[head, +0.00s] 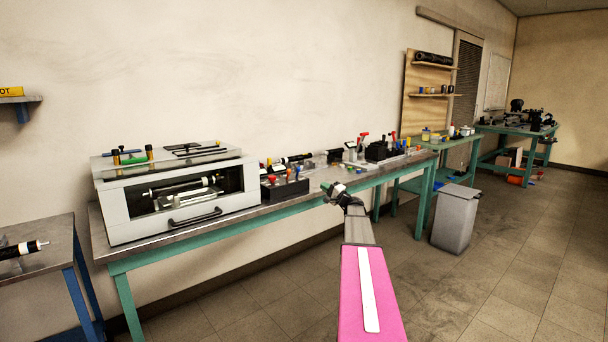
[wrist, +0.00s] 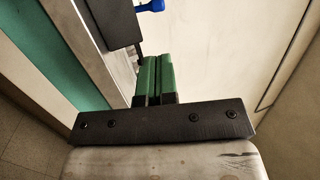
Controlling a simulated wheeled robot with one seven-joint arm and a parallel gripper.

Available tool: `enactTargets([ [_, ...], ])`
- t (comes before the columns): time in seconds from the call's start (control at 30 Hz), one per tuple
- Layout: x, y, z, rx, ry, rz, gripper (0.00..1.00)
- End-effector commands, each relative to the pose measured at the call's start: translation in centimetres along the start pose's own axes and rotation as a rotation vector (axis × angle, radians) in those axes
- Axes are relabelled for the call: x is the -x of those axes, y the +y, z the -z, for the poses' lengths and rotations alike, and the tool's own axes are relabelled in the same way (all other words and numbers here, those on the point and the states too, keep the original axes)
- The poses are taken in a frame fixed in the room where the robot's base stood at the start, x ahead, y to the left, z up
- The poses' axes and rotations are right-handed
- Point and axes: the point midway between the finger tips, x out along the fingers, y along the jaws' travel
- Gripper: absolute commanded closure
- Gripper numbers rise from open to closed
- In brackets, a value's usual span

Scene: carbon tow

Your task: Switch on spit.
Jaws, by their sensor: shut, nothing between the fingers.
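A pale grey oven-like cabinet (head: 115,211) stands at the left of the long bench, with a dark handle on its front. A black spit-like rod with white parts (head: 185,190) lies level behind its window. Right of the cabinet is a black box (head: 284,191) with red, blue and orange knobs; I cannot tell which one belongs to the spit. My gripper (head: 326,188) is in front of the bench, right of that box and apart from it. In the wrist view its green fingers (wrist: 152,66) are shut and empty. A dark block (wrist: 108,22) and a blue knob (wrist: 150,6) show beyond them.
The long bench (head: 230,219) has a metal top and green frame, with several tools towards its right end. A grey bin (head: 455,220) stands on the floor at right. A blue-legged table (head: 50,262) is at the left. The floor in front is clear.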

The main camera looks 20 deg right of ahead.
Motion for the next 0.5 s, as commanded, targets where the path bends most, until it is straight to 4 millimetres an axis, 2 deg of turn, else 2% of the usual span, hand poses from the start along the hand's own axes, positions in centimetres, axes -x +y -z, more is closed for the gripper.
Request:
enactTargets([
  [0.23,-1.6,0.0,0.1,0.000,-0.002,0.000,1.00],
  [0.5,-6.4,0.1,0.1,-0.001,-0.002,0.000,1.00],
])
